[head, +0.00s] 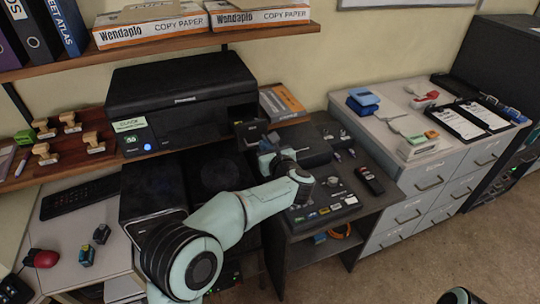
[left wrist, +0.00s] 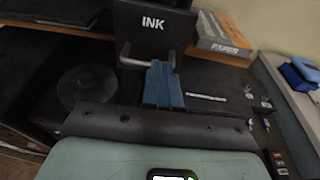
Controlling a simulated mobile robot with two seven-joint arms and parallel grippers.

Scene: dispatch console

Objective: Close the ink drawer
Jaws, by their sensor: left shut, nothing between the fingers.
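The ink drawer (head: 250,132) is a black panel at the lower right of the black printer (head: 180,100), and it stands out in front of the printer's face. In the left wrist view the drawer front (left wrist: 152,24) carries the white word INK, with a grey bar handle (left wrist: 134,62) below it. My left gripper (head: 268,148) is in front of the drawer, at its lower right. Its blue fingers (left wrist: 163,84) are shut and empty, with their tips close to the handle; I cannot tell whether they touch. My right gripper is not in view.
A paper box (head: 282,101) lies right of the printer. Stamps (head: 70,122) stand on the left shelf. Grey drawer cabinets (head: 430,180) stand at right.

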